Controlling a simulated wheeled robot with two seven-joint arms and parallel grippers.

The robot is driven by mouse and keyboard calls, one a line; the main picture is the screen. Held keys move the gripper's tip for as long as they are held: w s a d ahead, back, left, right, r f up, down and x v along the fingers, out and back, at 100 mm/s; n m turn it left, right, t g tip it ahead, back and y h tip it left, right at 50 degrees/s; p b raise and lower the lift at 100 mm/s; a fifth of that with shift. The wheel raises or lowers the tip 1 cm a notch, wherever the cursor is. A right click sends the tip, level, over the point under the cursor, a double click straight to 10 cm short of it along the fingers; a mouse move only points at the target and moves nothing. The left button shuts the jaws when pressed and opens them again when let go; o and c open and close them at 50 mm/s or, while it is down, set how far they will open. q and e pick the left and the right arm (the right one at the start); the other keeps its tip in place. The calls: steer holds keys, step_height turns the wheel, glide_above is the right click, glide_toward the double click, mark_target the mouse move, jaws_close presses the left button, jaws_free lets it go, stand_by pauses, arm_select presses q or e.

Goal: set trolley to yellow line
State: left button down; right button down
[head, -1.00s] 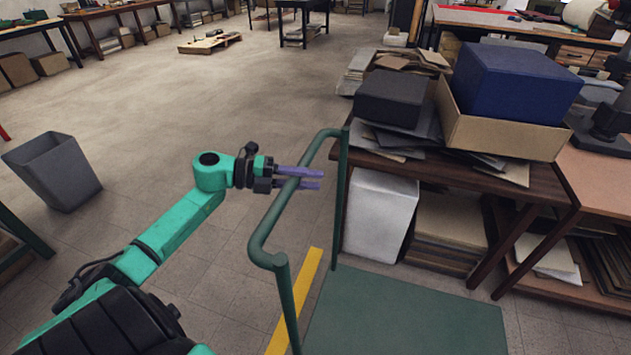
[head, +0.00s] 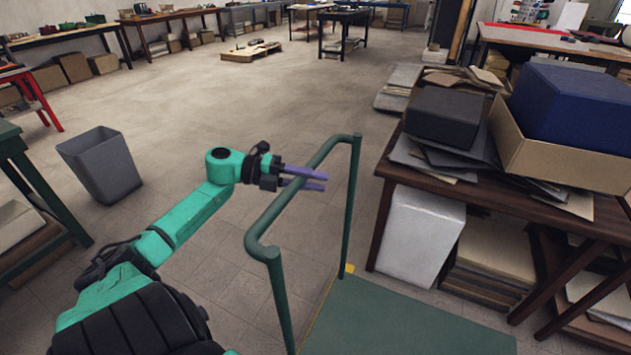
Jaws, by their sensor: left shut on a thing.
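The trolley has a green tubular handle (head: 285,205) and a flat green deck (head: 400,318) at the bottom of the head view. My left gripper (head: 305,180), with purple fingers, is shut on the top bar of the handle. The rest of the line is hidden or out of view. My right gripper is not in view.
A wooden table (head: 480,190) with boxes and papers stands close to the right of the trolley. A grey bin (head: 101,165) and a green-legged bench (head: 30,170) are on the left. A low pallet (head: 250,52) lies far back; the floor (head: 230,95) between is clear.

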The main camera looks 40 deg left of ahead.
arm_select(q)
steer(key=c, duration=0.6)
jaws_free()
steer(key=b+v, duration=0.1)
steer(key=v, duration=1.3)
steer(key=shift+a, duration=0.25)
